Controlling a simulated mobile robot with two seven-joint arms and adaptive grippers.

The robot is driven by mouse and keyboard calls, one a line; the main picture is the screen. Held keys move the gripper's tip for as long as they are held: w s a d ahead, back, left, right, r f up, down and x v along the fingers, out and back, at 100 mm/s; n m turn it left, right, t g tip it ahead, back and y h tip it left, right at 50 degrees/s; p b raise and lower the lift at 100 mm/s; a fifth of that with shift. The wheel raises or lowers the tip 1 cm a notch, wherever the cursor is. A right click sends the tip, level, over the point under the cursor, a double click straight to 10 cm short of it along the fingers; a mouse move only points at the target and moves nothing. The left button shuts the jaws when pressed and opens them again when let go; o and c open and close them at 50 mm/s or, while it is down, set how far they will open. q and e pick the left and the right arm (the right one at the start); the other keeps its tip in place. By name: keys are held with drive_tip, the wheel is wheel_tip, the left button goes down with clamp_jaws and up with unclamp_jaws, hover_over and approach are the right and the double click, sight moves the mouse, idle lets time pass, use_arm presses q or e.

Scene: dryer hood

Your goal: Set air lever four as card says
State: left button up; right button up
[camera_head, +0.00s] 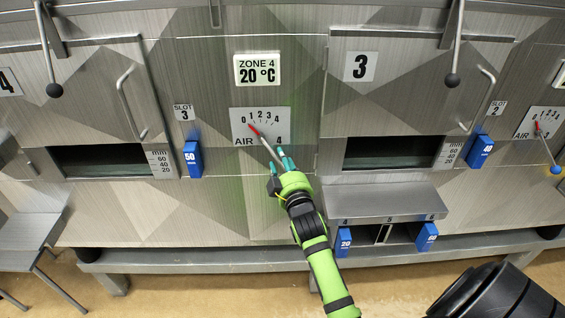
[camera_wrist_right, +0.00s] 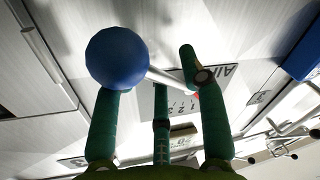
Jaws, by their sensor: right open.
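Air lever four (camera_head: 266,146) is a thin rod with a red pointer end on the AIR 4 scale plate (camera_head: 279,124), marked 0 to 4. The red end lies at the upper left of the plate, near 0. My right gripper (camera_head: 281,164) is open at the lever's lower end, which it hides in the head view. In the right wrist view, the lever's blue ball knob (camera_wrist_right: 117,58) is in front of the left finger, and the pale rod (camera_wrist_right: 165,76) runs between the open fingers (camera_wrist_right: 150,80). I cannot tell if they touch it. My left gripper is not in view.
A ZONE 4 display (camera_head: 257,69) reads 20 °C above the scale. Blue blocks stand nearby, marked 50 (camera_head: 193,158), 40 (camera_head: 480,150), 20 (camera_head: 344,242) and 60 (camera_head: 427,237). A metal shelf (camera_head: 385,203) juts out to the right of my forearm. Another air lever (camera_head: 545,147) is far right.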

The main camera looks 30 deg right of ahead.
clamp_jaws()
drive_tip(key=m+b, duration=0.1)
drive_tip(key=a+f+m, duration=0.1)
drive_tip(key=w+a+m+b, duration=0.1)
drive_tip(key=m, duration=0.1)
drive_tip(key=shift+w+f+t+h+b, duration=0.1)
drive_tip(key=shift+f+t+h+b, duration=0.2)
drive_tip(key=shift+b, duration=0.05)
unclamp_jaws()
drive_tip(key=shift+r, duration=0.15)
wheel_tip(320, 180, up, 10)
drive_tip(key=shift+f, duration=0.1)
idle(0.5)
